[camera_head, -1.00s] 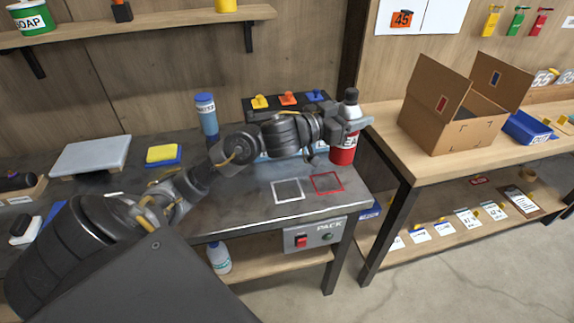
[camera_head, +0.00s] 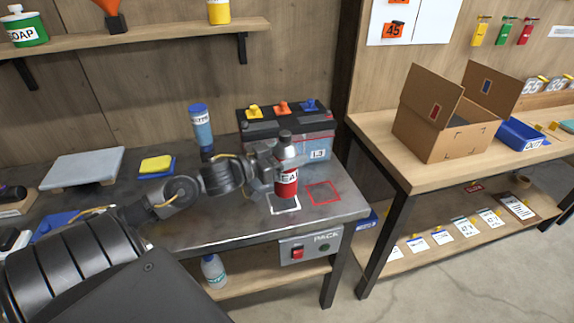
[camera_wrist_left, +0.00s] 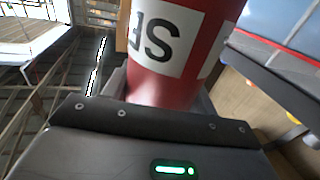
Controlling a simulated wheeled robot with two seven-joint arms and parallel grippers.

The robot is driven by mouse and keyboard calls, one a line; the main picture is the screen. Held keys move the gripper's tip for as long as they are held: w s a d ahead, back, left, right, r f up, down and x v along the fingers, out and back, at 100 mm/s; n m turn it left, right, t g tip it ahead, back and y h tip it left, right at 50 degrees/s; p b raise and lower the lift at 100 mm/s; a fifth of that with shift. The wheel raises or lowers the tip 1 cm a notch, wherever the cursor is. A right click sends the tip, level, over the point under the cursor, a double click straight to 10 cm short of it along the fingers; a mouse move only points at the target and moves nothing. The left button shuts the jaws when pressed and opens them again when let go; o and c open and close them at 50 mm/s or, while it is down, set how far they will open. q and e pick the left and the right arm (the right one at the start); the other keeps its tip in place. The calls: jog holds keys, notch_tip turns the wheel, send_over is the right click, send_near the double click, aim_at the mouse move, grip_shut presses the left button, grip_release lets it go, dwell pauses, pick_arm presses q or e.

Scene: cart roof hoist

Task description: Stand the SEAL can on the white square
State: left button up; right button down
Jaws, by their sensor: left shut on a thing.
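The SEAL can (camera_head: 287,183) is red with a white label, a grey shoulder and a dark cap. It is upright at the white square outline (camera_head: 284,211) on the dark workbench. Its base overlaps the back part of the square in the head view; I cannot tell whether it touches the bench. My left gripper (camera_head: 279,172) is shut around the can from the left. In the left wrist view the can (camera_wrist_left: 172,82) fills the space between the fingers, with part of its label showing. My right gripper is out of view.
A red square outline (camera_head: 323,194) lies right of the white one. A battery-like box (camera_head: 318,146) with coloured knobs stands behind, and a blue bottle (camera_head: 201,128) back left. The PACK switch panel (camera_head: 311,246) is on the bench front. A cardboard box (camera_head: 450,140) stands on the right table.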

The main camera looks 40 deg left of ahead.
pick_arm(q)
jog(key=f, duration=0.3)
jog(key=shift+s+a+f, duration=0.2)
jog(key=shift+f, duration=0.15)
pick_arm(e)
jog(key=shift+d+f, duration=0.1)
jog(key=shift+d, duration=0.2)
pick_arm(q)
jog(key=o, duration=1.7)
jog(key=shift+f, duration=0.15)
jog(key=shift+s, duration=0.25)
jog(key=v, duration=1.1)
jog(key=shift+s+a, duration=0.1)
jog(key=shift+s, duration=0.15)
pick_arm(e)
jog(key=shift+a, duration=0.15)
